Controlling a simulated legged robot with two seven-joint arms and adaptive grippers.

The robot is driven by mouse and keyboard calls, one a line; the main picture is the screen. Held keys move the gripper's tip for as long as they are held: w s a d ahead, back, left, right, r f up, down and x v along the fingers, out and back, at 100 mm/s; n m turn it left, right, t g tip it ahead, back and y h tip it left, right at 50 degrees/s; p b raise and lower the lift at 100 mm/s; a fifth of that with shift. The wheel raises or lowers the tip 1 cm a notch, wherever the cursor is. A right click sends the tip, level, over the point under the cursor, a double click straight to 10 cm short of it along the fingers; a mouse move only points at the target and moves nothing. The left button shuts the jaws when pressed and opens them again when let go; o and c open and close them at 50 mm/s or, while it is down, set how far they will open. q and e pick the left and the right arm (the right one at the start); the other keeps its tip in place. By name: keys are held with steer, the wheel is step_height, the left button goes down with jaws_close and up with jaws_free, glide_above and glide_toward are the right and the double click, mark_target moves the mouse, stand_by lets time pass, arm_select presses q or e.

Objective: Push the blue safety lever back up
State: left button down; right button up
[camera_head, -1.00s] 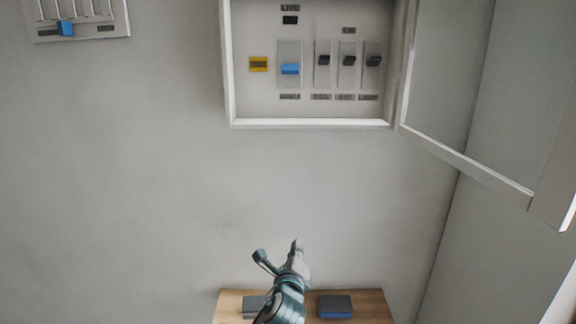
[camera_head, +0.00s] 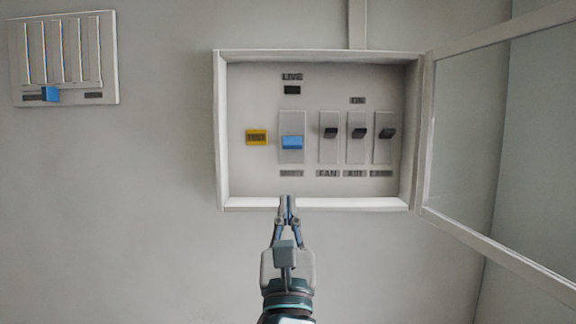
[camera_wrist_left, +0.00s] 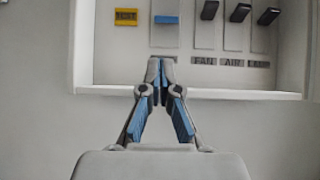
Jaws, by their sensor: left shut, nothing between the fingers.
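The blue safety lever (camera_head: 292,142) sits low on its pale plate inside the open wall box (camera_head: 222,130). In the left wrist view the blue lever (camera_wrist_left: 166,19) shows just above my fingertips. My left gripper (camera_head: 287,200) is shut and empty, pointing up at the box's lower rim, below the lever and apart from it in the picture. It also shows in the left wrist view (camera_wrist_left: 160,66). How far the fingertips are from the box in depth is hard to tell. My right gripper is not in view.
The box's glass door (camera_head: 470,130) stands open at the right. A slider panel (camera_head: 65,60) is at the upper left. The wall below is clear.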

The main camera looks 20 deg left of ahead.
mark_target(291, 165)
arm_select(q)
steer(key=p+x, duration=0.1)
steer(key=x, duration=0.5)
steer(key=d+p+x, duration=0.1)
steer(key=x, duration=0.2)
steer(key=shift+r+p, duration=0.1)
steer(key=shift+p, duration=0.2)
steer(key=shift+w+a+r, duration=0.2)
steer(key=shift+w+a, duration=0.2)
steer(key=shift+a, duration=0.05)
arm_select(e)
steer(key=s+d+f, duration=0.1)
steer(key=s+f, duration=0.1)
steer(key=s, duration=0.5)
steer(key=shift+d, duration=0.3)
arm_select(q)
steer(key=shift+d, duration=0.15)
